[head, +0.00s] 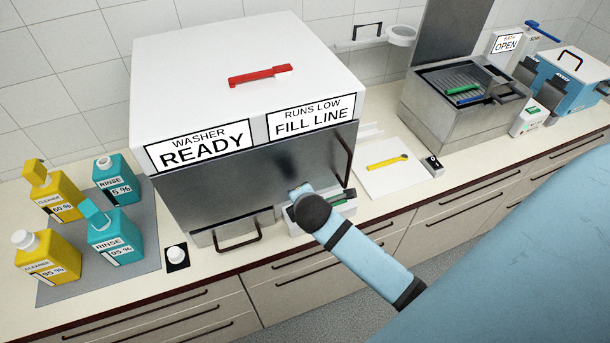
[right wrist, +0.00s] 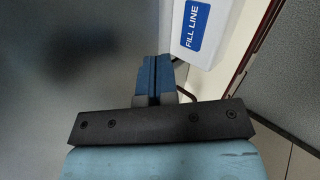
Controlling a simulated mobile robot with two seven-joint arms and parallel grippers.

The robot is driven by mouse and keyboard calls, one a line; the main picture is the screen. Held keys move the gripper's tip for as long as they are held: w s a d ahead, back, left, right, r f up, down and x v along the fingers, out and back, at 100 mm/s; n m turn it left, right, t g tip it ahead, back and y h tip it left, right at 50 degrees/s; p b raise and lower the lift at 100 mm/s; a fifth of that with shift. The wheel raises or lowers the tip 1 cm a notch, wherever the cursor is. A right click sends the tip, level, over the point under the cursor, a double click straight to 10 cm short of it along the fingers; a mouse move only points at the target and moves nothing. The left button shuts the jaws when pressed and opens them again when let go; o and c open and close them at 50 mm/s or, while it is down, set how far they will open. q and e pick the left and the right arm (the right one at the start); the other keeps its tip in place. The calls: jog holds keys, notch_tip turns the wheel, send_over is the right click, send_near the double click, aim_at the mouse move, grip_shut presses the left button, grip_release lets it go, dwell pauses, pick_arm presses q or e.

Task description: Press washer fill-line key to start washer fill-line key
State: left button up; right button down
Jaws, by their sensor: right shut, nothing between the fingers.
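The washer (head: 240,90) is a large white-topped box with a grey metal front, labelled "WASHER READY" and "RUNS LOW FILL LINE". A small pale unit (head: 293,226) with a dark top stands at its front right, mostly covered by my right arm. In the right wrist view, a white box (right wrist: 222,45) with a blue "FILL LINE" label is just beyond my fingers. My right gripper (right wrist: 152,62) is shut and empty, close to that box's lower left; I cannot tell if they touch. My left gripper is not in view.
Yellow cleaner bottles (head: 47,258) and teal rinse bottles (head: 115,235) stand at the left. A white knob on a black plate (head: 176,256) sits beside the washer. A white board with a yellow tool (head: 388,162) and a metal bath (head: 465,100) lie to the right.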

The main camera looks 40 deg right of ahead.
aim_at(308, 179)
jog(key=r, duration=0.1)
jog(key=w+d+r+n+h, duration=0.1)
jog(key=w+d+r+n, duration=0.1)
jog(key=r, duration=0.1)
jog(key=shift+d+g+h, duration=0.25)
jog(key=shift+g+h, duration=0.15)
jog(key=shift+f+b, duration=0.4)
jog(key=shift+f, duration=4)
